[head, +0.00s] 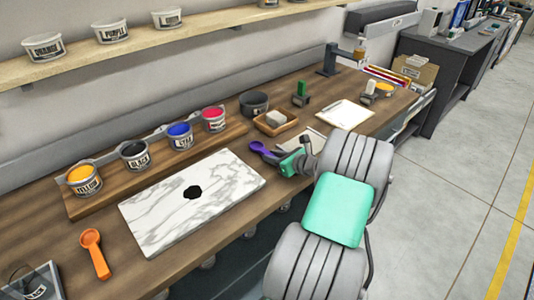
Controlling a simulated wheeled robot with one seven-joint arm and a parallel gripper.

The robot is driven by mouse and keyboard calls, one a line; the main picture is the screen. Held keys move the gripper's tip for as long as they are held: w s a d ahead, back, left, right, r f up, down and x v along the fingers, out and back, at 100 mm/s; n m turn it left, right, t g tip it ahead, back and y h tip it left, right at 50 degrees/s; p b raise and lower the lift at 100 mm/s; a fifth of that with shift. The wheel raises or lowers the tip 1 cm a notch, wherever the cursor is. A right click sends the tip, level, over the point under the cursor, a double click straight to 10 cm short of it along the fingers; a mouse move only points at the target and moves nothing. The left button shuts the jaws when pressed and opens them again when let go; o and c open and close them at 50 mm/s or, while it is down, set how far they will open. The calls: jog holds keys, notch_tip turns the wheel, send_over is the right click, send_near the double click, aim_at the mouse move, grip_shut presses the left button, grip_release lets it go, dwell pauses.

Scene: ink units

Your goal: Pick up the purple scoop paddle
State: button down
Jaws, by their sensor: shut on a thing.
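The purple scoop paddle (263,150) is at the right of the marble slab, near the front part of the wooden bench. Its bowl end points up and left in the head view. My gripper (283,160) is shut on the paddle, at its handle end; the fingers and the arm hide part of the handle. I cannot tell whether the paddle touches the bench or is just above it.
A marble slab (165,215) with a black ink blob (193,192) lies left of my gripper. Ink tins, such as the magenta one (214,120), stand behind it. A wooden tray (266,129) and a clipboard (344,114) are close by. An orange scoop (95,254) lies front left.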

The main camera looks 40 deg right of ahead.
jog(key=shift+r, duration=0.35)
notch_tip(320, 180, up, 2)
jog(key=shift+r, duration=0.15)
jog(key=s+a+r, duration=0.7)
jog(key=s+r, duration=0.3)
jog(key=s, duration=0.1)
jog(key=shift+s+a, duration=0.35)
jog(key=shift+s, duration=0.05)
jog(key=c, duration=1.8)
grip_release()
grip_shut()
